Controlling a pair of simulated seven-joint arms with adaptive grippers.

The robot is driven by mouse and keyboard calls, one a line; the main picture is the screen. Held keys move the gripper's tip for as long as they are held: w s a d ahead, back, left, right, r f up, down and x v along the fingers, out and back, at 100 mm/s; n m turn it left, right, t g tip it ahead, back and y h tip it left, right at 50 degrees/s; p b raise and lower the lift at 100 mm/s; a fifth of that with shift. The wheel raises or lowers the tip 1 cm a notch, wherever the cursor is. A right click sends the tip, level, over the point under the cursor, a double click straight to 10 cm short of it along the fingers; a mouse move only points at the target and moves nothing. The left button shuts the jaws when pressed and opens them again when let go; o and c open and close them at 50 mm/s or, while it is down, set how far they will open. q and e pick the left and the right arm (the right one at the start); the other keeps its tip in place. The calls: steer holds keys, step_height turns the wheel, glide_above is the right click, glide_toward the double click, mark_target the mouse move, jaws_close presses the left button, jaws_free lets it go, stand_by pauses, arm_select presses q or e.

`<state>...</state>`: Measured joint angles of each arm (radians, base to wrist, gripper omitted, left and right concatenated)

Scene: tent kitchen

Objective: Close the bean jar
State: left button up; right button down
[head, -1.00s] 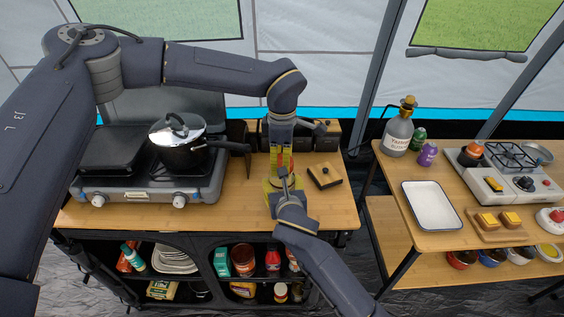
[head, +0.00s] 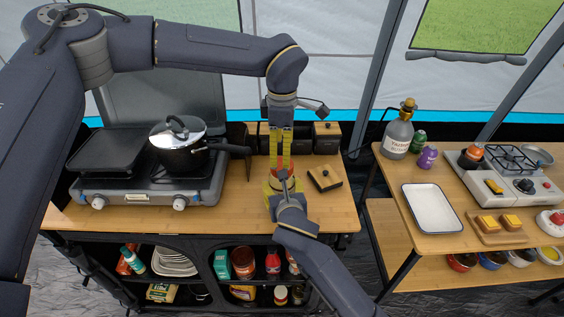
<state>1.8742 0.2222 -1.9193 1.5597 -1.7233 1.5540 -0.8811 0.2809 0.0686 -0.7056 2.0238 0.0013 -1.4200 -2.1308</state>
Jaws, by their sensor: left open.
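My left gripper (head: 281,160) points down over the counter, open, with its yellow and red fingers just above my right gripper. My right gripper (head: 280,184) reaches in from the front, low over the counter. What lies between its fingers is hidden by its wrist and by the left fingers, so I cannot tell its jaw state. A small reddish patch shows there; I cannot tell whether it is a jar or finger pads. A square wooden lid (head: 324,178) with a black knob and dark sides sits on the counter right of both grippers. I cannot surely identify the bean jar.
Dark canisters stand along the counter's back; the rightmost canister (head: 326,143) has a wooden lid with a knob. A pot (head: 178,153) sits on the stove (head: 150,190) at left, its handle pointing toward the grippers. The counter's front right (head: 335,213) is clear.

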arm_select(q)
step_height(320, 180, up, 7)
steer(key=shift+f, duration=0.2)
stand_by(0.4)
arm_select(e)
steer(key=shift+c, duration=1)
jaws_free()
steer(key=v, duration=1.2)
steer(key=shift+d, duration=0.1)
